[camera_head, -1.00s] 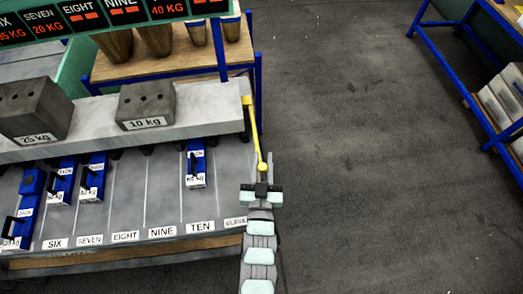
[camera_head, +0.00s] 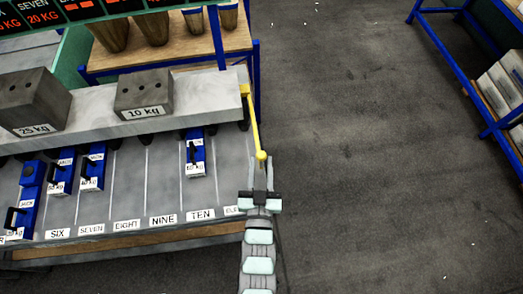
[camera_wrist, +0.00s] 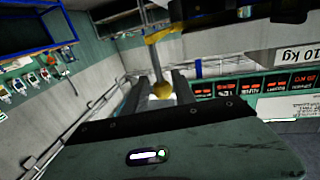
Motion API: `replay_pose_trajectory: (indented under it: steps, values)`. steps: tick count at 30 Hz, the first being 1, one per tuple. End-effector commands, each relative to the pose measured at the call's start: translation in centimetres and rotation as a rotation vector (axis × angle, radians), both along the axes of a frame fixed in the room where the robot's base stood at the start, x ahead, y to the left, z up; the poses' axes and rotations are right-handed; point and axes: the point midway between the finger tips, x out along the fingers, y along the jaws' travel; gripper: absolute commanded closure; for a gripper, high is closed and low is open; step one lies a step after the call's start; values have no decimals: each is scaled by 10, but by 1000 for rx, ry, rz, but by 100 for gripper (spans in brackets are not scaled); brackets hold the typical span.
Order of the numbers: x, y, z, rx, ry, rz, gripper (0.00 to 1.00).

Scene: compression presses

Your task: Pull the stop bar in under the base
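The yellow stop bar (camera_head: 252,122) hangs from the right end of the grey beam and reaches toward me, ending in a round yellow knob (camera_head: 261,156). It sticks out beyond the right edge of the bench's lane board (camera_head: 120,200). My gripper (camera_head: 260,161) is at the knob, its two fingers apart. In the wrist view, the knob (camera_wrist: 162,90) shows between the finger tips, with the bar (camera_wrist: 156,55) rising behind it. I see a gap beside the knob; whether either finger touches it I cannot tell. Which part is the base is unclear.
The grey beam (camera_head: 205,93) carries a 25 kg block (camera_head: 35,100) and a 10 kg block (camera_head: 143,95). Several blue jacks (camera_head: 195,152) stand in the marked lanes. Open floor (camera_head: 350,150) lies right of the bench, with a blue rack (camera_head: 470,70) at far right.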

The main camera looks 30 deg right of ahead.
Motion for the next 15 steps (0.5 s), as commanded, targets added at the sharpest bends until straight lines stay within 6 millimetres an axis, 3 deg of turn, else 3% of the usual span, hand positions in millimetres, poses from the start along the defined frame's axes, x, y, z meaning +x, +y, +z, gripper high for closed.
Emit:
replay_pose_trajectory:
  steps: [6, 15]
  values:
    - [-33, 19, -1, 4, 5, 2, 68]
    - [-48, 26, 0, 0, -1, 0, 68]
